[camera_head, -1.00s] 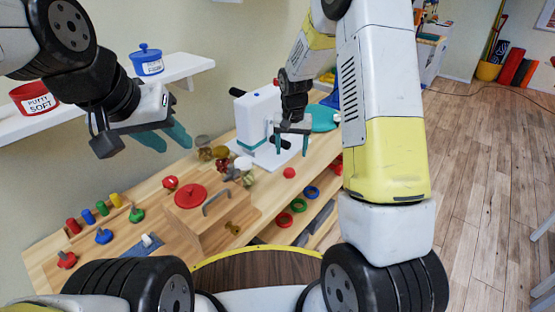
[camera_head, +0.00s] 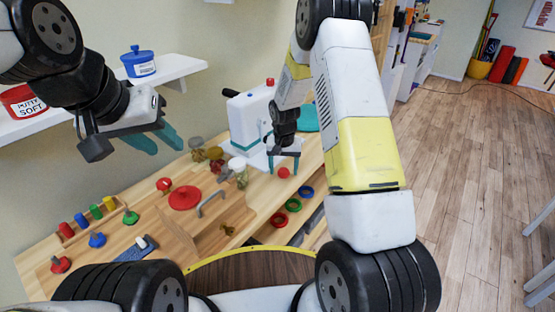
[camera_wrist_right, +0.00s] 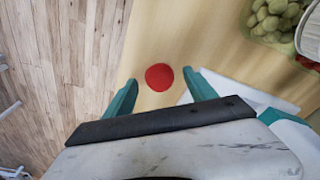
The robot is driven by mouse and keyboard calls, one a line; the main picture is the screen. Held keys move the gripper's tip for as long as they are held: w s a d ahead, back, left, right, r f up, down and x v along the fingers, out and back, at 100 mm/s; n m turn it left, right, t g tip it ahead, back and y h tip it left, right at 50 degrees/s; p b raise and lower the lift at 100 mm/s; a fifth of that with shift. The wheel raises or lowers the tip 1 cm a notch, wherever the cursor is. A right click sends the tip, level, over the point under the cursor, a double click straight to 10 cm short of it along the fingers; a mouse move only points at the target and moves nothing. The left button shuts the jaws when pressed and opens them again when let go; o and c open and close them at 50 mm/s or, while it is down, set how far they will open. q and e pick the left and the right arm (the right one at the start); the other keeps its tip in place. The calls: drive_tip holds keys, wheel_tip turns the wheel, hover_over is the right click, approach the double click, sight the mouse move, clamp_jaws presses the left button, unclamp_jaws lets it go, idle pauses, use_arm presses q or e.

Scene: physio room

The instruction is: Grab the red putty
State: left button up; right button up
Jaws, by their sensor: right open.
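A small round red lump (camera_head: 284,173), likely the putty, lies on the wooden table in front of the white machine. In the right wrist view the red lump (camera_wrist_right: 159,77) shows between the two teal fingertips, with a gap on each side. My right gripper (camera_head: 284,164) is open and points down over it; in the wrist view the gripper (camera_wrist_right: 160,84) holds nothing. My left gripper (camera_head: 158,140) is open and empty, high over the table's left side. A red tub (camera_head: 24,101) labelled PUTTY SOFT stands on the wall shelf.
A white machine (camera_head: 252,122) on a white base stands just behind my right gripper. Jars (camera_head: 237,170) stand left of it; a clear tub of green pieces (camera_wrist_right: 272,18) is close by. A red disc (camera_head: 185,197), coloured pegs and rings (camera_head: 292,205) surround the area. A blue tub (camera_head: 138,62) is on the shelf.

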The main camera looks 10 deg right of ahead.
clamp_jaws()
drive_tip(key=shift+r, duration=0.15)
